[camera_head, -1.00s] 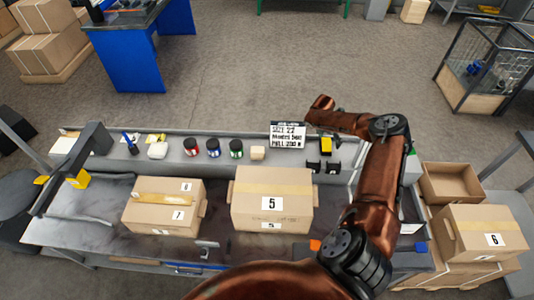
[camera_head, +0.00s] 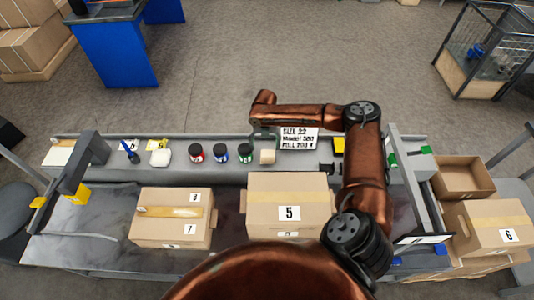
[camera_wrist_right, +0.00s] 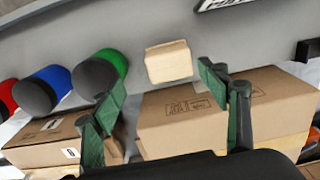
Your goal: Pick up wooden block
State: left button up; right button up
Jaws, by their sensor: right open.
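The wooden block (camera_head: 267,156) is a small pale cube on the grey shelf, just right of the green-banded jar. In the right wrist view the block (camera_wrist_right: 169,62) shows ahead of the fingertips, near the middle of the gap. My right gripper (camera_head: 264,141) hangs over the shelf by the block, partly hidden under the arm. In the right wrist view its two green fingers (camera_wrist_right: 163,84) are spread apart with nothing between them. My left gripper is not in view.
Red, blue and green (camera_head: 246,152) banded jars stand left of the block. A label sign (camera_head: 298,138) stands to its right. Box 5 (camera_head: 270,190) sits in front on the workbench, and box 7 (camera_head: 155,232) is further left.

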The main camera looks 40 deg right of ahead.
aim_at(268, 153)
jog(key=f, duration=0.2)
jog(key=s+d+f, duration=0.1)
jog(key=shift+s+d+f, duration=0.1)
jog(key=shift+f, duration=0.05)
notch_tip(268, 153, down, 4)
jog(key=c, duration=0.6)
jog(key=shift+a, duration=0.2)
jog(key=c, duration=0.5)
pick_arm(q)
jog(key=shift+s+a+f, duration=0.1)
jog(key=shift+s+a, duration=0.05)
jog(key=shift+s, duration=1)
pick_arm(e)
jog(key=shift+c, duration=1.1)
